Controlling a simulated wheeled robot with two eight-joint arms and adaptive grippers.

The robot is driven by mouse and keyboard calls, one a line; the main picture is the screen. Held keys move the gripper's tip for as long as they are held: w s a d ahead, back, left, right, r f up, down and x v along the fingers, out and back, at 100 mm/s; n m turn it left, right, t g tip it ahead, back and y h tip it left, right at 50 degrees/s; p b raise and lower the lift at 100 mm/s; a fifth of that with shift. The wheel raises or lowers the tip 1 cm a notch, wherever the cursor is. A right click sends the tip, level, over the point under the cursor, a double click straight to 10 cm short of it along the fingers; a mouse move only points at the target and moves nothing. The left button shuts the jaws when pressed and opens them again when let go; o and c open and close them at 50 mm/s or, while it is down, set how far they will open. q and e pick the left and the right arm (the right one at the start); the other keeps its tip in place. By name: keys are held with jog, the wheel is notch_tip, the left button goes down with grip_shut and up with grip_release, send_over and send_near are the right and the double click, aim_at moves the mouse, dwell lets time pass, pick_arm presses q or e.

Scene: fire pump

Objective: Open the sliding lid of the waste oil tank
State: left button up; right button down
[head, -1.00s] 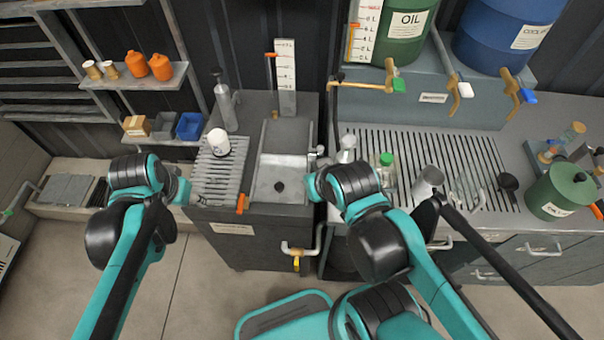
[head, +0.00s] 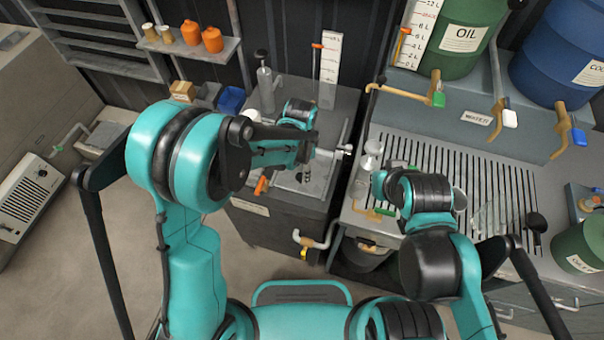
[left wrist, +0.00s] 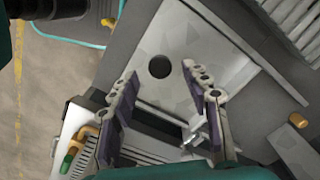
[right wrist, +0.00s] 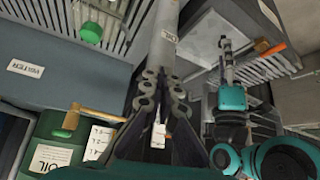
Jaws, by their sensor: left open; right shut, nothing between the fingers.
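The waste oil tank (head: 262,218) is a dark cabinet in the middle of the head view. Its lid, a pale metal plate with a dark round spot, shows in the left wrist view (left wrist: 185,45) and partly in the head view (head: 318,180). My left gripper (left wrist: 165,85) is open and empty above the lid, its fingers spread on either side below the spot. In the head view the left gripper (head: 306,172) hides part of the lid. My right gripper (right wrist: 161,75) is shut and empty; a grey cylinder shows beyond its fingers.
The slotted worktop (head: 460,165) with bottles lies to the right. Green (head: 465,35) and blue (head: 555,50) drums with taps stand behind it. A tap (head: 318,245) juts from the tank front.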

pick_arm(q)
jog(key=shift+f, duration=1.25)
grip_shut()
jog(key=w+d, duration=0.1)
jog(key=w, duration=0.4)
jog(key=w+d+b, duration=0.1)
jog(key=w+d, duration=0.1)
jog(key=w, duration=0.3)
jog(key=w+d, duration=0.1)
jog(key=w, duration=0.4)
jog(key=shift+d+b, duration=0.3)
jog(key=shift+d, duration=0.1)
grip_release()
